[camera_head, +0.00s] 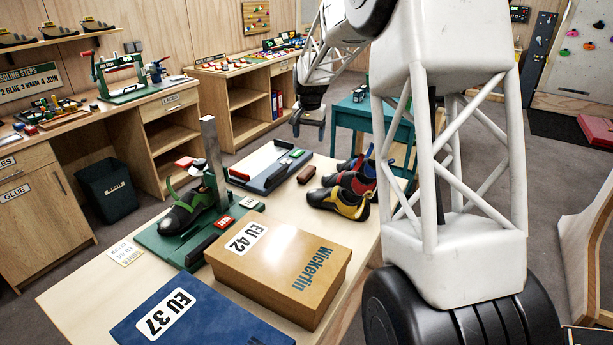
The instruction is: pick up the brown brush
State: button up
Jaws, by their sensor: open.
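A small brown block that looks like the brown brush (306,174) lies on the pale wooden table (75,293). It is just right of a blue-grey board (262,181) and left of several climbing shoes (345,196). My gripper (309,127) is above and behind the brush, near the table's far edge, and apart from it. Its jaws are open and look empty, but they are small and dark in this view.
A green board with a shoe and a grey upright post (213,150) stands left of the brush. A tan shoe box (279,267) and a blue box (195,313) fill the front. A teal table (362,116) is behind. Bare tabletop lies between the brush and the tan box.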

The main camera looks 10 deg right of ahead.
jog(key=w+d+f+m, duration=0.1)
jog(key=w+d+f, duration=0.1)
jog(key=w+f, duration=0.7)
jog(key=m, duration=0.1)
send_over(308, 169)
jog(key=shift+g, duration=0.4)
notch_tip(308, 169, down, 10)
jog(key=shift+s+f, duration=0.1)
jog(key=shift+s, duration=0.05)
jog(key=shift+f, duration=0.1)
jog(key=shift+f, duration=1.2)
jog(key=shift+f, duration=0.1)
jog(key=shift+f, duration=2.5)
